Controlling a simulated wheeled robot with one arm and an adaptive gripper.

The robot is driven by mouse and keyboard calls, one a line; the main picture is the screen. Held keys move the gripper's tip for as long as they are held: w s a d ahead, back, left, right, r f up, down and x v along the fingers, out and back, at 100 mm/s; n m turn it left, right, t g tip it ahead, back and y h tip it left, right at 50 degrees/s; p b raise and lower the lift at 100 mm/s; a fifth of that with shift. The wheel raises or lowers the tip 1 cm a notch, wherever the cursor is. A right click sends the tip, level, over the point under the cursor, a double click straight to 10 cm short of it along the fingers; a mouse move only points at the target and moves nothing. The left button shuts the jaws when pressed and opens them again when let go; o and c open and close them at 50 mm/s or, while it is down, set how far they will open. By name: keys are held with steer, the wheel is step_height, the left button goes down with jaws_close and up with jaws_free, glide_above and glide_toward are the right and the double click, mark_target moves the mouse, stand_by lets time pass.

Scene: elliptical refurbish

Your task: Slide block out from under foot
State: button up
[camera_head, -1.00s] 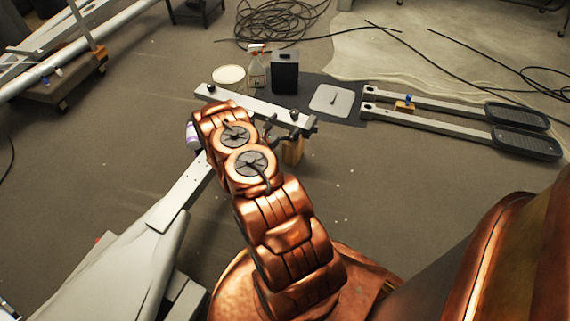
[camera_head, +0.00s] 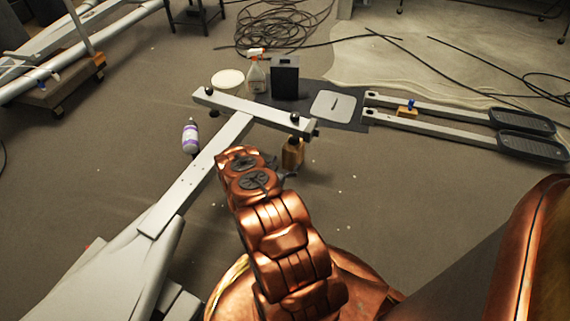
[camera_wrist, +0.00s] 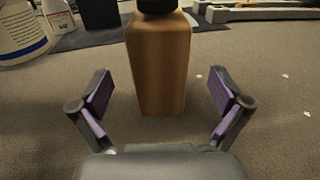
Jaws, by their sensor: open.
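A wooden block (camera_head: 292,152) stands upright on the floor under the right end of the grey crossbar (camera_head: 258,113). The wrist view shows the block (camera_wrist: 160,62) straight ahead, with a dark round foot (camera_wrist: 157,5) resting at its top. My gripper (camera_wrist: 163,92) is open, its purple-padded fingers apart on either side of the view. The block is beyond the fingertips, roughly centred between them, and nothing is held. In the head view my gripper (camera_head: 287,176) is just in front of the block and partly hidden by my arm.
A purple-labelled bottle (camera_head: 190,136) stands left of the frame's beam (camera_head: 205,165). A spray bottle (camera_head: 256,75), white tub (camera_head: 228,80) and black box (camera_head: 285,78) stand behind the crossbar. Pedal arms (camera_head: 450,112) lie at right. Floor right of the block is clear.

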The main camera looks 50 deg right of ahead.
mark_target(293, 150)
steer(key=shift+w+d+b, duration=0.25)
steer(key=shift+d+b, duration=0.3)
steer(key=shift+d, duration=0.7)
steer(key=shift+w+d+b, duration=0.25)
steer(key=shift+d+b, duration=0.3)
steer(key=shift+d, duration=0.75)
steer(key=shift+w+d+b, duration=0.25)
steer(key=shift+d+b, duration=0.3)
steer(key=shift+d, duration=0.7)
steer(key=c, duration=1.6)
